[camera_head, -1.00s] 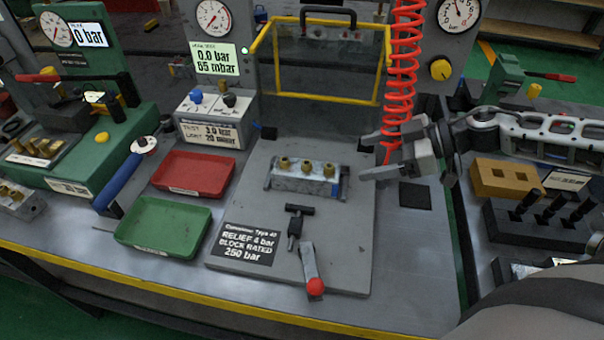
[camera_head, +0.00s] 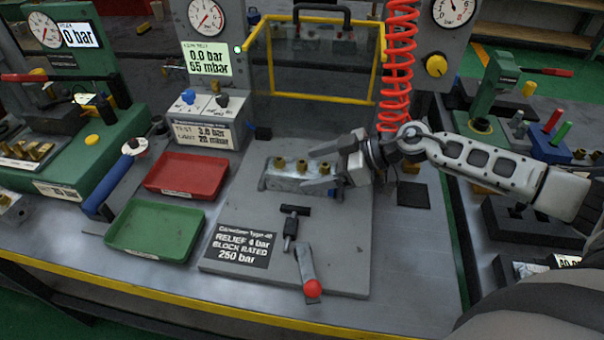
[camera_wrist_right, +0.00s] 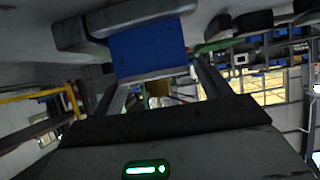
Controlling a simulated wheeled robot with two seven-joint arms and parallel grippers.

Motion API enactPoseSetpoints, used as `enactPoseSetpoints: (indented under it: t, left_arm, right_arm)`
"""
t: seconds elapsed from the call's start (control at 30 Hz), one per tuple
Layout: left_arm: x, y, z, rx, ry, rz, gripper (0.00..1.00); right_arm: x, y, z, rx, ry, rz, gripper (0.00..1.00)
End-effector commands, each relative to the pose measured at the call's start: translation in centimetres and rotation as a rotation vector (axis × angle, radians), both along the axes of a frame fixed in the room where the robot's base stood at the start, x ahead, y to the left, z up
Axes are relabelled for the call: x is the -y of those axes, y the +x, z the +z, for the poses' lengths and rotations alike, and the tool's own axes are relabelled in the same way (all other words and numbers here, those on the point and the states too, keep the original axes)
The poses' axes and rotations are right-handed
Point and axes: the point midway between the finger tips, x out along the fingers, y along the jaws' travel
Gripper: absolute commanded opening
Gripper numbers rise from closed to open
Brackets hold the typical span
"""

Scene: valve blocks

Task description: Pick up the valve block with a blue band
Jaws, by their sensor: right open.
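The valve block (camera_head: 284,184) is a grey metal block with several brass fittings on top. It lies on the grey plate (camera_head: 345,255) of the middle bench. In the head view its right end, with the blue band, is mostly hidden by my right gripper (camera_head: 318,169). The gripper is open, its two fingers pointing left, one behind and one in front of the block's right end. I cannot tell whether they touch it. In the right wrist view a blue face (camera_wrist_right: 148,50) shows close up, seemingly the band. My left gripper is not in view.
A red tray (camera_head: 188,174) and a green tray (camera_head: 155,230) stand left of the plate. A black T-handled tool and a red-knobbed lever (camera_head: 308,272) lie in front of the block. A yellow-framed clear guard (camera_head: 318,98) stands behind. A red coiled hose (camera_head: 398,70) hangs behind the gripper.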

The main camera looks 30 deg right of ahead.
Motion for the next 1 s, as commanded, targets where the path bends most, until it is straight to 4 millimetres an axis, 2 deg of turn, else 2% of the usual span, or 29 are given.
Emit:
enactPoseSetpoints:
  t: [0.13, 0.4, 0.43, 0.47, 0.7, 1.0]
  left_arm:
    - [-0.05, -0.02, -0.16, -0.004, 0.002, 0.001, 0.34]
    - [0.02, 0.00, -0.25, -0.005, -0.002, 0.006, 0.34]
    - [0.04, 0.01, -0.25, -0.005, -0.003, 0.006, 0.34]
    - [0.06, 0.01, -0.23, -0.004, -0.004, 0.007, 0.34]
    - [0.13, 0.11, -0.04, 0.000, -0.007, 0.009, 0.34]
    - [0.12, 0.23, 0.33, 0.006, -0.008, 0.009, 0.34]
  right_arm:
    - [-1.28, 1.00, -0.77, 0.002, 0.002, 0.000, 0.76]
    - [-1.48, 1.14, -1.07, -0.001, -0.002, 0.000, 0.76]
    - [-1.48, 1.14, -1.07, -0.001, -0.002, 0.000, 0.74]
    - [-1.48, 1.14, -1.07, -0.001, -0.001, 0.000, 0.65]
    - [-1.46, 1.13, -1.04, -0.001, -0.001, 0.000, 0.00]
    - [-1.46, 1.29, -0.53, 0.007, 0.002, -0.002, 0.00]
